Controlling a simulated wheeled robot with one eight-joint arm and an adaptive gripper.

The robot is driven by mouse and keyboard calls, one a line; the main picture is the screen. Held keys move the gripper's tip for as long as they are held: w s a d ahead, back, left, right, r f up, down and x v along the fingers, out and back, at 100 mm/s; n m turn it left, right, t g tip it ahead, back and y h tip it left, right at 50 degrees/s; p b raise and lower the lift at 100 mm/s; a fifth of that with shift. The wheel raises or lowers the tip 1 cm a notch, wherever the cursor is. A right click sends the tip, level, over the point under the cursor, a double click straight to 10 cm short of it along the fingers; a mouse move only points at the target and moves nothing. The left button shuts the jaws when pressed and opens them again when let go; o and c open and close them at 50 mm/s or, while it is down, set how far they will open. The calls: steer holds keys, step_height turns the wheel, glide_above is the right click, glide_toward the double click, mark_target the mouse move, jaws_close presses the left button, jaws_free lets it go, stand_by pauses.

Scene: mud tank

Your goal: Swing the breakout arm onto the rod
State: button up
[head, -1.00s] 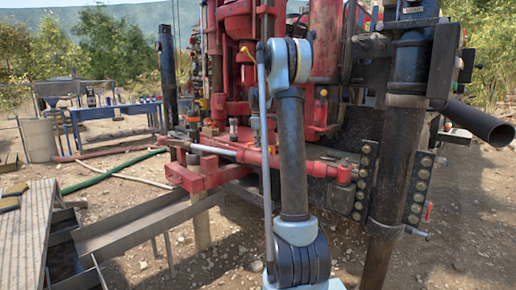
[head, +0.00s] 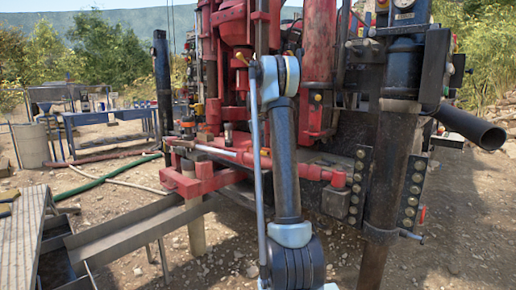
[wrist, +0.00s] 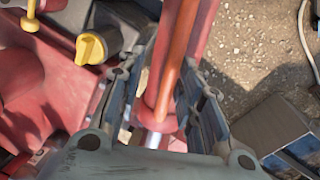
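In the wrist view, my gripper (wrist: 172,95) has its two dark fingers apart, on either side of a red-orange bar (wrist: 178,60). Whether either finger touches the bar cannot be told. Below the bar are a red collar and a short silver rod (wrist: 152,139). In the head view, a red cylinder (head: 310,171) with a silver shaft (head: 216,151) lies across the front of the red drill rig (head: 233,50). I cannot tell which red part is the breakout arm. The gripper itself is hidden in the head view behind my arm link.
A yellow knob (wrist: 91,47) sits left of the fingers. A black post (head: 392,165) and a protruding black pipe (head: 470,126) stand at the right. A metal trough (head: 135,232) and slatted platform (head: 22,235) lie at left. Dirt ground is open in the foreground.

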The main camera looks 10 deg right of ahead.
steer(key=shift+s+r, duration=0.1)
steer(key=shift+a+r, duration=0.1)
steer(key=shift+r, duration=0.15)
step_height(320, 180, up, 11)
steer(key=s+a, duration=0.1)
steer(key=shift+s, duration=0.35)
steer(key=shift+s+a, duration=0.1)
